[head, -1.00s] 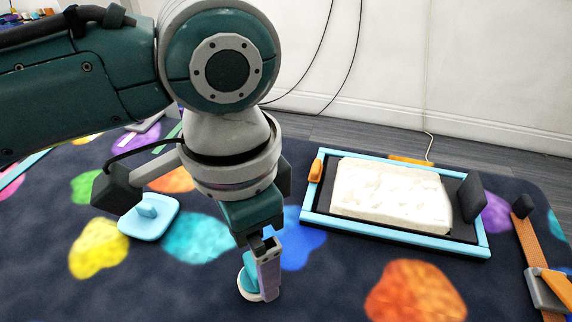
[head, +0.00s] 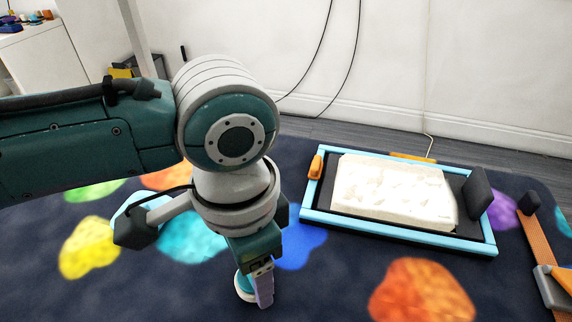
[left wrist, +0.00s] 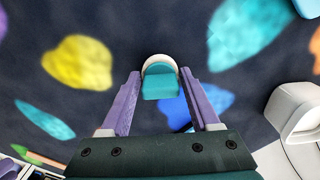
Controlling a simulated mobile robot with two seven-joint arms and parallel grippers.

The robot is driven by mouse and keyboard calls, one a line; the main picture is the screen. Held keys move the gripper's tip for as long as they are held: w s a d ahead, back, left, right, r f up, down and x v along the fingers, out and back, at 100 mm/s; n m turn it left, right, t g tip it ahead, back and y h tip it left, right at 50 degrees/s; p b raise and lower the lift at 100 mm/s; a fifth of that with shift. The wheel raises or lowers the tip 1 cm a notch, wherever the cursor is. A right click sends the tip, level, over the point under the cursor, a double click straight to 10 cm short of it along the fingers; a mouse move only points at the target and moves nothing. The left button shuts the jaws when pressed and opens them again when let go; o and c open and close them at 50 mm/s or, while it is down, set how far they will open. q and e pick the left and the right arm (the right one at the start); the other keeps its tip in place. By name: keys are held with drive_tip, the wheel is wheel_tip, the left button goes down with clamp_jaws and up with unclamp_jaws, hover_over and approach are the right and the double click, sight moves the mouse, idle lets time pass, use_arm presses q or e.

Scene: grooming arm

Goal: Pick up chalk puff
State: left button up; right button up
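The chalk puff, with a round white base and a teal top (left wrist: 160,82), sits on the dark mat (head: 340,285). In the head view it shows at the bottom, partly hidden behind my left gripper (head: 262,285). In the left wrist view the two purple fingers of my left gripper (left wrist: 160,74) stand apart, one on each side of the puff, with narrow gaps between the fingertips and it. My left gripper is open and points down at mat height. My right gripper is not in view.
A blue-framed tray (head: 400,240) holding a white block (head: 390,192) lies to the right of the puff. An orange strap (head: 540,245) lies at the far right. The mat in front of the tray is clear.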

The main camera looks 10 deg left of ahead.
use_arm(q)
drive_tip(key=c, duration=0.9)
drive_tip(key=shift+o, duration=0.2)
drive_tip(key=shift+r, duration=0.1)
wheel_tip(320, 180, up, 20)
drive_tip(key=p, duration=0.6)
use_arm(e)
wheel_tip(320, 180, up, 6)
use_arm(q)
drive_tip(key=o, duration=0.7)
drive_tip(key=c, duration=0.6)
